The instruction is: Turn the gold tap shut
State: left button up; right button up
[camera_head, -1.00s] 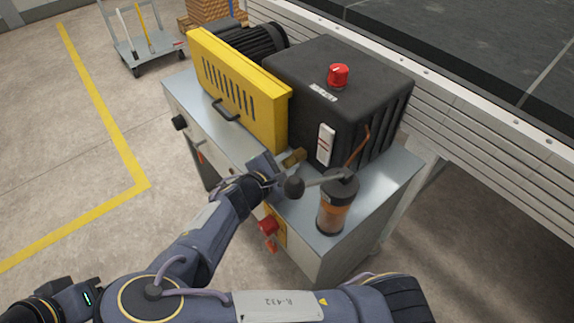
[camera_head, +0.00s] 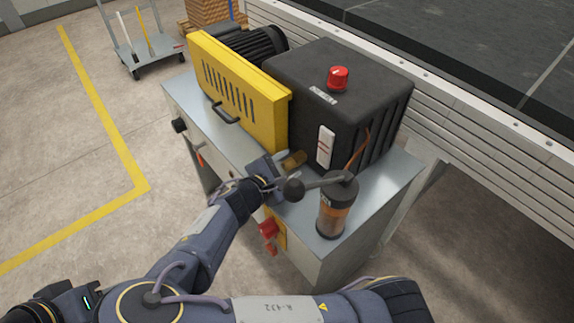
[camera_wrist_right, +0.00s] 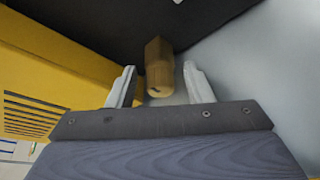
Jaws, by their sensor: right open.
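The gold tap (camera_head: 294,160) is a short brass-coloured piece at the foot of the black housing, above the metal bench top. In the right wrist view the gold tap (camera_wrist_right: 158,62) shows end-on, as a blocky knob with a rounder end towards me. My right gripper (camera_head: 279,164) is just left of the tap in the head view. In the wrist view the right gripper (camera_wrist_right: 159,72) is open, one finger on either side of the tap's line, with a visible gap on both sides. How deep the tap sits between the fingers is unclear.
A lever with a black ball knob (camera_head: 293,189) lies close by my right gripper, joined to the orange oil reservoir (camera_head: 332,218). The yellow guard (camera_head: 235,92) stands behind left, the black housing (camera_head: 345,90) behind. A red switch (camera_head: 267,229) is on the bench front.

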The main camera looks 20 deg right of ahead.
jog(key=p+v, duration=0.1)
jog(key=v, duration=0.6)
jog(key=shift+s+a+r, duration=0.15)
jog(key=shift+s+a, duration=0.1)
